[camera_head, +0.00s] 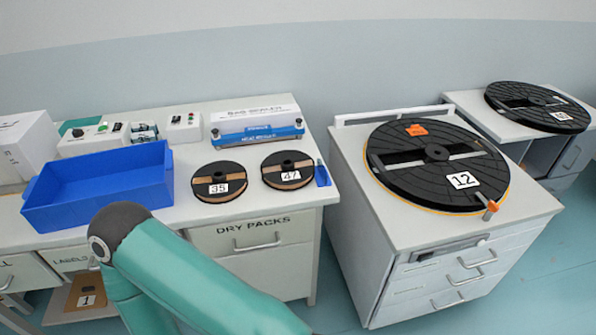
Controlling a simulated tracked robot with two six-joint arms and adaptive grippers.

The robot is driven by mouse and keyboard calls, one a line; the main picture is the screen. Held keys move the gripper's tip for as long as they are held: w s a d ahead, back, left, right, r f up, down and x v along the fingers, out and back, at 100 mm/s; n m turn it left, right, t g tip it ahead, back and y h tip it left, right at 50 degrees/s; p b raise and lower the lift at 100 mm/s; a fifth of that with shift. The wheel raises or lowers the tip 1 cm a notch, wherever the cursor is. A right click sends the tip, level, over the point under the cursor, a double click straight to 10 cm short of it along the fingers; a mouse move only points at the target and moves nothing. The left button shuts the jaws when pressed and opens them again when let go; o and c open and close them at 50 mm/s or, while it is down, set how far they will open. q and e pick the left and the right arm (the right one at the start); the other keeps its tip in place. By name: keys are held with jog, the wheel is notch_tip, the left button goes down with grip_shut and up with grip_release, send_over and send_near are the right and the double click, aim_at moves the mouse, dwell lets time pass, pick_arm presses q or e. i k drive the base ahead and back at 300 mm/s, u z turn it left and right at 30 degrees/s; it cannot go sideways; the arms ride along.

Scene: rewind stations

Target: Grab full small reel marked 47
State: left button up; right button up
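The small reel marked 47 (288,166) lies flat on the white workbench, near its right end. It is a black disc with a dark hub, a brown section and a white label reading 47. A like reel marked 35 (219,183) lies just left of it, with a small gap between. One of my teal arms crosses the lower part of the view, in front of the bench. No gripper fingers show in the view, so neither gripper can be seen.
An empty-looking blue bin (98,187) stands left on the bench. A blue heat sealer (257,134) sits behind the reels, and a small blue object (322,174) lies beside reel 47. A large reel marked 12 (437,165) tops the cabinet to the right, across a floor gap.

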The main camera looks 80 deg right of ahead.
aim_at(287, 170)
jog(key=u, duration=0.1)
jog(key=i, duration=0.15)
jog(key=z, duration=2.2)
jog(key=i, duration=0.6)
jog(key=u, duration=0.3)
jog(key=k, duration=0.9)
jog(key=z, duration=0.2)
jog(key=i, duration=0.9)
jog(key=u, duration=0.1)
